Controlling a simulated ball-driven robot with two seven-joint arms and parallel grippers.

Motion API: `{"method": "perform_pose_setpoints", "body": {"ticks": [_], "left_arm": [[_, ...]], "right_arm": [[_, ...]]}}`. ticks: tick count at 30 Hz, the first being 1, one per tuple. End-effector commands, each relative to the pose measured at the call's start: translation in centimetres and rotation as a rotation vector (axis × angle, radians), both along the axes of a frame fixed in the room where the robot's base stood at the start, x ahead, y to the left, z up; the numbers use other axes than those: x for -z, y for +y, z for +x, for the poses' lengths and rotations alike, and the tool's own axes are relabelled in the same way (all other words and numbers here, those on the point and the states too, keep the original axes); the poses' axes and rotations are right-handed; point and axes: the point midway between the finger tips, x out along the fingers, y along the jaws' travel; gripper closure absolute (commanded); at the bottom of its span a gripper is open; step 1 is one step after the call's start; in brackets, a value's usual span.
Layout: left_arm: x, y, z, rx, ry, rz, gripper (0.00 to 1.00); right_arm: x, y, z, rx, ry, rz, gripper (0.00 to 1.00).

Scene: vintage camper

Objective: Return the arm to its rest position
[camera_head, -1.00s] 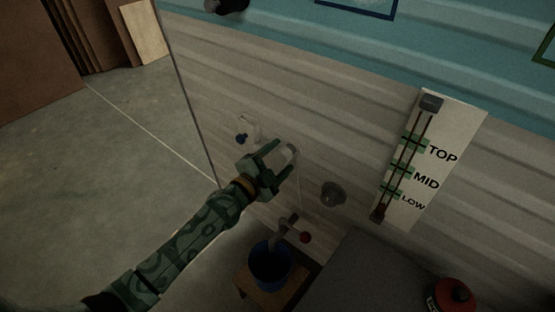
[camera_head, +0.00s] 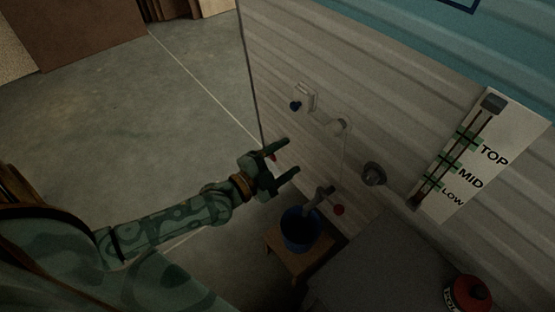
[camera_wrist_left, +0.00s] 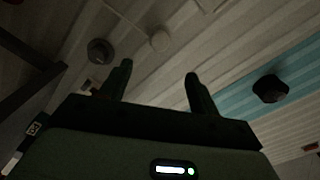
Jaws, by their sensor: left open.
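My left arm comes in from the left in the head view. Its green gripper (camera_head: 292,158) is open, with nothing between its two fingers. It is in front of the camper's ribbed lower wall and apart from it, above and left of a blue bucket. In the left wrist view the two dark fingers (camera_wrist_left: 158,85) are spread and empty. My right gripper is in no frame.
The blue bucket (camera_head: 300,238) stands on a wooden stool (camera_head: 272,240) below a tap (camera_head: 318,196). A round grey knob (camera_head: 373,174) and a pale fitting (camera_head: 307,97) are on the wall. A TOP/MID/LOW slider panel (camera_head: 510,127) is at right. A red-capped container (camera_head: 468,292) is lower right. Open floor (camera_head: 140,130) lies left.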

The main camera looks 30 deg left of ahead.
Motion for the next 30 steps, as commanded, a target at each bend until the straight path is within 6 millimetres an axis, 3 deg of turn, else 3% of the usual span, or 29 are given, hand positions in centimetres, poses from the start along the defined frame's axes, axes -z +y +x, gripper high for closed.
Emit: {"method": "perform_pose_setpoints", "body": {"ticks": [6, 22, 26, 28, 30], "left_arm": [[-0.1, 0.6, -1.6, 0.001, -0.001, 0.001, 0.38], [0.0, 0.6, -1.6, 0.0, 0.0, 0.0, 0.38], [0.2, 0.5, -1.6, 0.003, 0.033, -0.07, 0.38], [1.4, 0.5, -1.8, 0.013, 0.104, -0.137, 0.38], [6.1, 2.3, -2.3, -0.019, 0.25, -0.174, 0.38]], "right_arm": [[-0.4, 0.0, 0.2, 0.0, -0.004, 0.0, 0.64], [-0.3, 0.0, 0.2, 0.0, -0.004, 0.0, 0.64], [-0.3, 0.0, 0.2, 0.0, -0.004, 0.0, 0.64], [-0.3, 0.0, 0.2, 0.0, -0.004, 0.0, 0.64], [-0.3, 0.0, 0.2, 0.0, -0.004, 0.0, 0.64]]}}
